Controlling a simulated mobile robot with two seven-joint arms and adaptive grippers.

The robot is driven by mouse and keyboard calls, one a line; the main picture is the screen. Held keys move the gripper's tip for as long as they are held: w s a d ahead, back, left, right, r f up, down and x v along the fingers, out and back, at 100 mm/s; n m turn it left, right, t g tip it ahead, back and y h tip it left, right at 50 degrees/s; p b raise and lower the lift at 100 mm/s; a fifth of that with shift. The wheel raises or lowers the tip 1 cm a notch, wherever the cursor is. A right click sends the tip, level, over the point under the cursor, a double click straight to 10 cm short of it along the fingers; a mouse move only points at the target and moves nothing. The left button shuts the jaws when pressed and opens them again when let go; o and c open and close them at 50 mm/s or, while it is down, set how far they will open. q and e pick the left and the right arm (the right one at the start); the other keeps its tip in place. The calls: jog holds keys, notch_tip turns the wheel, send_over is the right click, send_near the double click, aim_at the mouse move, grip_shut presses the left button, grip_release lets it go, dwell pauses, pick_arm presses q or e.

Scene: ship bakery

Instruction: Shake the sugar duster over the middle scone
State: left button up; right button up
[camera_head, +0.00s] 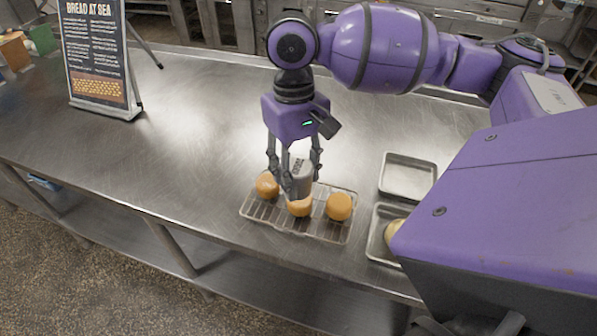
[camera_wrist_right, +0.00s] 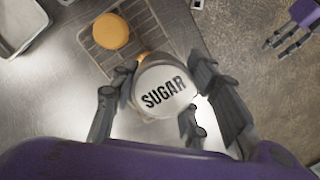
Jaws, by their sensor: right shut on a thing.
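The sugar duster (camera_head: 300,184) is a grey metal shaker with a pale top marked SUGAR. My right gripper (camera_head: 296,190) is shut around its sides and holds it over the middle scone (camera_head: 299,208). The duster covers part of that scone. In the right wrist view the duster's labelled top (camera_wrist_right: 164,92) faces the camera between the fingers (camera_wrist_right: 152,108), and the middle scone is mostly hidden behind it. The left scone (camera_head: 267,185) and right scone (camera_head: 339,206) sit either side on the wire rack (camera_head: 325,236). My left gripper (camera_wrist_right: 287,36) shows only in the right wrist view, with its fingers apart and empty.
Two metal trays stand right of the rack: an empty one (camera_head: 408,175) at the back and a nearer one (camera_head: 381,252) holding a pale round item, partly behind my arm. A "Bread at Sea" sign (camera_head: 98,55) stands at the left. The steel counter (camera_head: 170,150) between is clear.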

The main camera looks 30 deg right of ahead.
aim_at(304, 165)
jog(key=shift+d+r, duration=0.25)
jog(key=shift+r, duration=0.5)
jog(key=shift+d+r, duration=0.25)
jog(key=shift+r, duration=0.5)
